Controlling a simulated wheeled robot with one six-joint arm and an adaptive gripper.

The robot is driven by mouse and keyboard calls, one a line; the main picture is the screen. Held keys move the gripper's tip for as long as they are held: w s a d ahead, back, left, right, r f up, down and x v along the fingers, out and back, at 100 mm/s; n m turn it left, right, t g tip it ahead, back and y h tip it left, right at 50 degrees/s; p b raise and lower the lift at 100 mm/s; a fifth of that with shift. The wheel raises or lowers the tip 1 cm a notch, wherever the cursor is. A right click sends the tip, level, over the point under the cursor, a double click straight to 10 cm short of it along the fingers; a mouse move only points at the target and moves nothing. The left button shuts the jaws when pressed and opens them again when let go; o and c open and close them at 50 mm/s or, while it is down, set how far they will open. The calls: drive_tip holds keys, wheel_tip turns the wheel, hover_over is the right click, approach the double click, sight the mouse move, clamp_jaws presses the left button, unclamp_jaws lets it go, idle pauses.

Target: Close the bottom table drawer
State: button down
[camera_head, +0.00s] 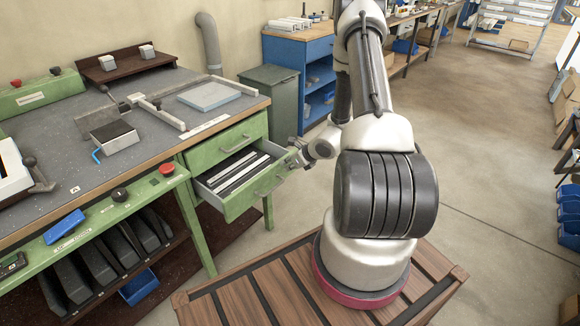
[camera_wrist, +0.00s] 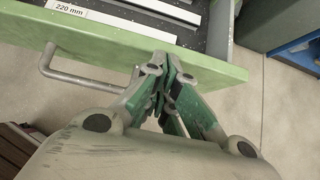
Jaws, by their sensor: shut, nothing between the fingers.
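The bottom table drawer (camera_head: 243,199) is green and stands pulled out from the bench, below a shut upper drawer (camera_head: 228,139). Black and white profile strips (camera_head: 240,170) lie inside it. Its bar handle (camera_head: 270,184) is on the front; in the wrist view the handle (camera_wrist: 62,72) is left of my fingers. My gripper (camera_head: 296,158) is at the right end of the drawer front. In the wrist view my gripper (camera_wrist: 165,68) is shut and empty, its fingertips at the green drawer front (camera_wrist: 110,43). I cannot tell whether they touch it.
The grey bench top (camera_head: 60,150) holds a clamp fixture (camera_head: 150,105) and a grey-blue plate (camera_head: 208,96). A grey-green bin (camera_head: 270,92) and a blue cabinet (camera_head: 308,65) stand behind the drawer.

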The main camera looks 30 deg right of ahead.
drive_tip(key=w+a, duration=0.1)
drive_tip(key=w, duration=0.3)
drive_tip(key=w+a, duration=0.2)
drive_tip(key=w, duration=0.1)
drive_tip(key=w+a, duration=0.1)
drive_tip(key=w, duration=0.3)
drive_tip(key=shift+w+a, duration=0.15)
drive_tip(key=shift+w, duration=0.2)
drive_tip(key=shift+s, duration=0.1)
